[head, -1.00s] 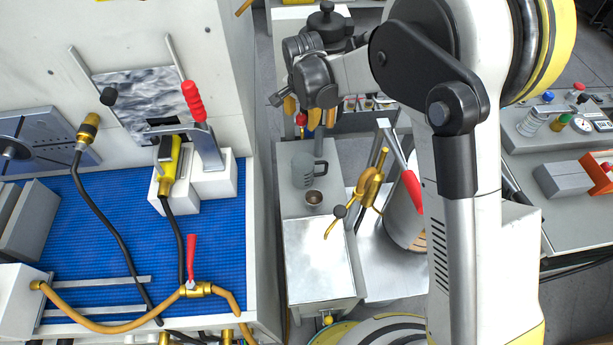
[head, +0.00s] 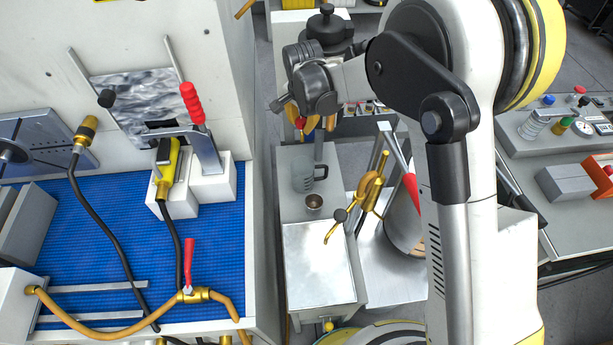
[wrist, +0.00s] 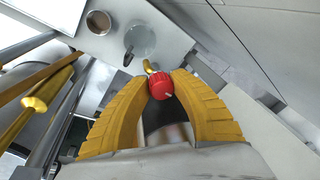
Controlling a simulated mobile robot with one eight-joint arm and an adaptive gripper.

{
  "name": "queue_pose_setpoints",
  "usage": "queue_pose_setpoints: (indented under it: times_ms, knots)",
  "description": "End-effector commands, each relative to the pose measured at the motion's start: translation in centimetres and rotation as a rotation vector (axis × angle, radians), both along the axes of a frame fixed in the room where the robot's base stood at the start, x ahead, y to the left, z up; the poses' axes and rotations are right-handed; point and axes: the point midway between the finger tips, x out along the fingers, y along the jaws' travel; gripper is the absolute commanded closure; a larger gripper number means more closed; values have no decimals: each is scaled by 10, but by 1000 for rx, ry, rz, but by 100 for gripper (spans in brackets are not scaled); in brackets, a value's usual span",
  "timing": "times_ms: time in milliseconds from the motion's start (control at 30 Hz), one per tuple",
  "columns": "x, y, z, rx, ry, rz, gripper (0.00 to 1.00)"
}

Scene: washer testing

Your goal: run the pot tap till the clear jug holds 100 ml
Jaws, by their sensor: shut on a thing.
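The clear jug (head: 302,174) has a dark handle and stands upright on a grey surface. It also shows in the wrist view (wrist: 140,41), beyond my fingers; no liquid level is readable. My gripper (head: 303,122) is above and behind the jug in the head view. In the wrist view its yellow fingers (wrist: 161,77) are shut on a red knob (wrist: 161,85). A small brass piece (wrist: 150,66) shows just past the knob, on the jug's side. I cannot tell whether water flows. The body the knob belongs to is mostly hidden.
A small brown-filled cup (head: 313,202) stands beside the jug. A brass lever fitting (head: 369,187) and a metal pot (head: 403,228) stand to the right. A bare metal plate (head: 318,262) lies in front. A blue-matted bench (head: 90,245) bounds the left.

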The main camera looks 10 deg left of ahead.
Motion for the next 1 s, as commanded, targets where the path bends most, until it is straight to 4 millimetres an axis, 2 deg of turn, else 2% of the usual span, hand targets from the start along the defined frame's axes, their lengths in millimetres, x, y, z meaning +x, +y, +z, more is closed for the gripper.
queue_pose_setpoints:
  times_ms: [400,700,1000]
  knots:
    - [1,2,1,3,-4,-9,100]
    - [1,3,0,3,-4,-320,100]
    - [1,3,1,4,-4,-358,100]
